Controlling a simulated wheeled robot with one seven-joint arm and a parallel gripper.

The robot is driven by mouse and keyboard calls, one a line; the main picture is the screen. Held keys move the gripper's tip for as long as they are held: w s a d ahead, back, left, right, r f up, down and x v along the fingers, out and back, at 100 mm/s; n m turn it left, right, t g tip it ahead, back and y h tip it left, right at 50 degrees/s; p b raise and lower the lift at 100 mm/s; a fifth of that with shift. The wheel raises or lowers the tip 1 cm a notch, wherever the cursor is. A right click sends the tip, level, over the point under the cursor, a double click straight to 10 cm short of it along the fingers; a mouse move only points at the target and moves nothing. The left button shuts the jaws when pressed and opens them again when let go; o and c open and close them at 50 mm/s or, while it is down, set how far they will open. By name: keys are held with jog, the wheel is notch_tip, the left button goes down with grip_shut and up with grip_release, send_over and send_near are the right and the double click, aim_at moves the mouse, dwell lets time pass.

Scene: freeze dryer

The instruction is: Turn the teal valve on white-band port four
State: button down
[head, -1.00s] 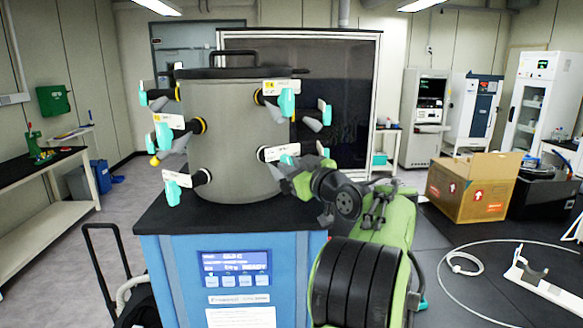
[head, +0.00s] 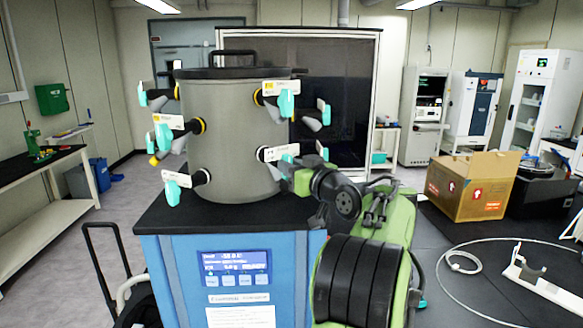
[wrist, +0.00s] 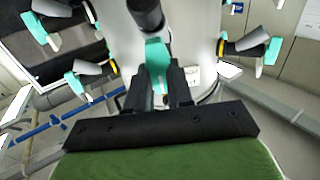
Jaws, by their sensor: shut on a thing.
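The grey drum chamber (head: 235,140) stands on the blue freeze dryer (head: 225,255), with several ports carrying teal valves and white tags. The lower right port has a white band (head: 262,154), and its teal valve (head: 290,150) is partly hidden by its tag and my arm. My gripper (wrist: 160,88) is at this port, its dark fingers shut on either side of a teal valve (wrist: 155,52) in the wrist view. The port number cannot be read. In the head view my fingers are mostly hidden.
Neighbouring valves are close: an upper right one (head: 287,102) on a yellow-banded port, and another (head: 325,116) at the right edge of the drum. In the wrist view, teal valves flank my gripper on the left (wrist: 75,84) and right (wrist: 271,50). A cardboard box (head: 470,190) stands at right.

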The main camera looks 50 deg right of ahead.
jog(key=shift+f, duration=0.15)
jog(key=c, duration=1)
grip_release()
jog(key=shift+s, duration=0.1)
jog(key=b+v, duration=0.5)
jog(key=v, duration=1)
jog(key=shift+s, duration=0.35)
jog(key=shift+a, duration=0.15)
jog(key=shift+w, duration=0.1)
